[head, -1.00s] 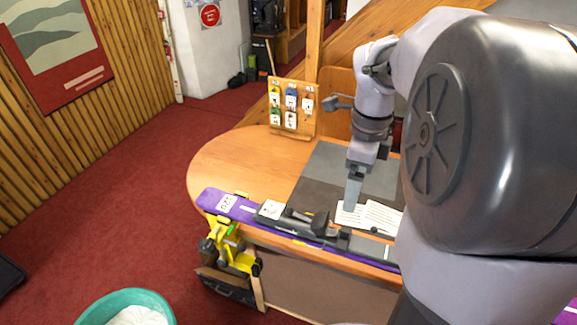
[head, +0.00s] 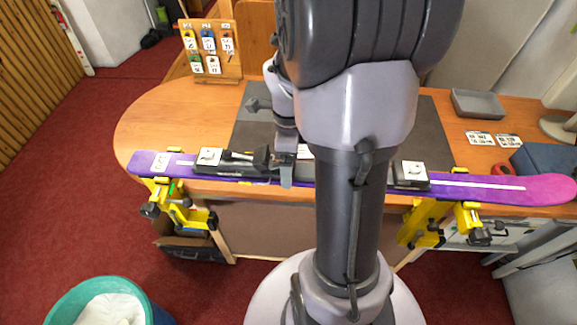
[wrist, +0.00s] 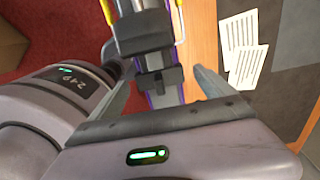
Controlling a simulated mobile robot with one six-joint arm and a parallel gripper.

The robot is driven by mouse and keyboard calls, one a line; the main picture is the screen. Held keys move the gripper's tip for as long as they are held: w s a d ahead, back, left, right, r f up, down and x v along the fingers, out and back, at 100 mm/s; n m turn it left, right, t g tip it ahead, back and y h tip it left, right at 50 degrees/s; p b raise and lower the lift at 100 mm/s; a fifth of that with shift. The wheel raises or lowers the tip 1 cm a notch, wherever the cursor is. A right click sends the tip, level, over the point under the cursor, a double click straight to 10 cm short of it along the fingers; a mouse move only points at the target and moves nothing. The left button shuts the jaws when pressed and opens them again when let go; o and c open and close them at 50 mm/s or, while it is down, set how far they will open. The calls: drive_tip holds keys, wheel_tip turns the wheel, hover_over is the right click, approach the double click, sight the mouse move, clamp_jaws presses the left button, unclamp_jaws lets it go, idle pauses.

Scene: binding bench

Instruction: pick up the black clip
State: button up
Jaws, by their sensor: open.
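A small dark block that looks like the black clip (wrist: 158,84) shows in the wrist view, on the ski binding track and close to a larger black binding part (wrist: 143,34). My gripper (wrist: 160,75) is open, with one finger on each side of the block and nothing held. I cannot tell how high the fingertips are above it. In the head view my gripper (head: 286,174) is at the purple ski (head: 540,188), just right of the black binding piece (head: 262,157). The block cannot be made out there, as the gripper covers that spot.
Yellow clamps (head: 172,196) hold the ski along the wooden bench's (head: 150,125) front edge. White printed sheets (wrist: 243,55) lie on the dark mat beside it.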

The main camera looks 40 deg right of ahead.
drive_tip(key=c, duration=1.5)
drive_tip(key=shift+o, duration=0.2)
drive_tip(key=shift+r, duration=0.45)
drive_tip(key=r, duration=0.3)
drive_tip(key=shift+s+d+p, duration=0.2)
drive_tip(key=shift+s+p, duration=0.15)
drive_tip(key=shift+s, duration=0.05)
drive_tip(key=s+d, duration=0.2)
drive_tip(key=s, duration=0.2)
drive_tip(key=s+d+r, duration=0.1)
drive_tip(key=s+d, duration=0.2)
drive_tip(key=s, duration=0.1)
drive_tip(key=s+d, duration=0.2)
drive_tip(key=s, duration=0.3)
drive_tip(key=shift+d+r, duration=0.15)
drive_tip(key=shift+d, duration=0.15)
drive_tip(key=shift+r+p, duration=2.4)
drive_tip(key=shift+r, duration=0.55)
